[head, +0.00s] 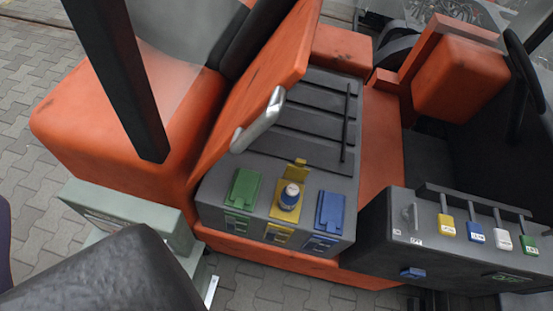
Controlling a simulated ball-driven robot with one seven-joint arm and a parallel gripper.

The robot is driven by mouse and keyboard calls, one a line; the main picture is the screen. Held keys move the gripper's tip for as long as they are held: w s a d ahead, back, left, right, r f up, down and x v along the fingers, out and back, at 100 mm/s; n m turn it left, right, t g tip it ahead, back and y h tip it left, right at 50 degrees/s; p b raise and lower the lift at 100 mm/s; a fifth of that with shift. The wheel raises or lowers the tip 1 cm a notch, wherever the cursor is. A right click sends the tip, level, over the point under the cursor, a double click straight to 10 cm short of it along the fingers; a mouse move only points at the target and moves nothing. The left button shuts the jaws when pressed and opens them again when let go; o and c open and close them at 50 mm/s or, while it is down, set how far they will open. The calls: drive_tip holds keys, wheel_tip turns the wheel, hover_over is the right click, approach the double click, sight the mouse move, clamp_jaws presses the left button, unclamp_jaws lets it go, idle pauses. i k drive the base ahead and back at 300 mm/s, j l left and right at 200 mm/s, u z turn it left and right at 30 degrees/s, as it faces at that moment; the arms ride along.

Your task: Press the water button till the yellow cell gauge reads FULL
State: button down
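A dark grey battery box (215,195) has green (243,187), yellow (285,212) and blue (331,211) cell covers on top. I cannot make out my gripper's fingers in this view.
An orange lid with a silver handle (258,122) stands raised over the box. The console (375,240) carries yellow, blue, white and green tagged levers and a small green panel (507,277). A black post (120,85) rises at left. Paving (35,140) is clear at far left.

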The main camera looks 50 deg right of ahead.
sight(292, 190)
drive_tip(key=z, duration=1.6)
drive_tip(key=i+j, duration=0.15)
drive_tip(key=i, duration=0.35)
